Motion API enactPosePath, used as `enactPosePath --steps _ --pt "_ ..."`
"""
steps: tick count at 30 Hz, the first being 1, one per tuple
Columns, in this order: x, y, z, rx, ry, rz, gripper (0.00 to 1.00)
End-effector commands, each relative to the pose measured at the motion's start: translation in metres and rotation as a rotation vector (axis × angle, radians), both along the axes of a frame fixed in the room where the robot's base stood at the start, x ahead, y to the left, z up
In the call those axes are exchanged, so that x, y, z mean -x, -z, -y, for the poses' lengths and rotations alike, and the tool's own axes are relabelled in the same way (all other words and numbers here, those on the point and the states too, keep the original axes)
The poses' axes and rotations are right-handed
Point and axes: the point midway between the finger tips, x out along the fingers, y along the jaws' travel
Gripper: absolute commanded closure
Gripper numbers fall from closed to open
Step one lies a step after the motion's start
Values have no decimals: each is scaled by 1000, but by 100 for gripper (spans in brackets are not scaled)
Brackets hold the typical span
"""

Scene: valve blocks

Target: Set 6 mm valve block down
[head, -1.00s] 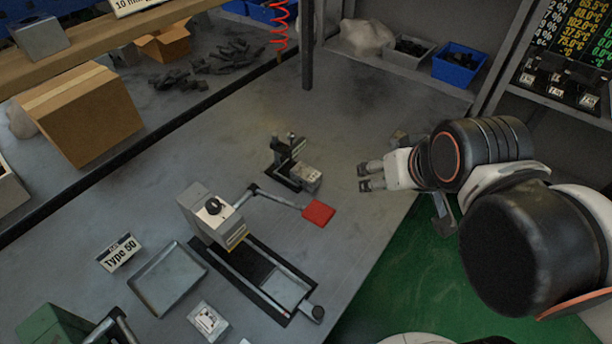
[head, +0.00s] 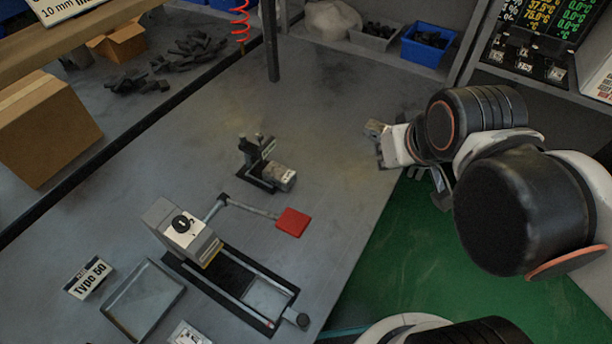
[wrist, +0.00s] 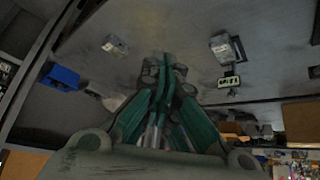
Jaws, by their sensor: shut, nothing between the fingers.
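A small grey valve block (head: 374,127) sits on the bench top near its right edge, partly hidden behind my gripper. It also shows apart from the fingers in the wrist view (wrist: 115,45). My gripper (head: 382,157) is just in front of it; its fingers are mostly hidden in the head view. In the wrist view my gripper (wrist: 165,62) is shut and empty. A second block (head: 281,176) is at a small black stand (head: 257,160) left of my gripper, also visible in the wrist view (wrist: 221,44). I cannot read a size on either block.
A lever fixture (head: 182,228) with a red-ended arm (head: 292,222) stands front left. Beside it are an empty tray (head: 143,300) and a Type 50 sign (head: 89,279). A blue bin (head: 428,46) is at the back. Bench between stand and bins is clear.

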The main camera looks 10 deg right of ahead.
Motion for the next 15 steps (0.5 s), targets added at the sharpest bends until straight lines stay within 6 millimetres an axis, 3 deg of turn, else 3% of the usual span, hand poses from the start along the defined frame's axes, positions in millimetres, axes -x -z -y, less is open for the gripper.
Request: enactPosePath --steps 15 --pt "-38 5 -24 89 -207 -145 100"
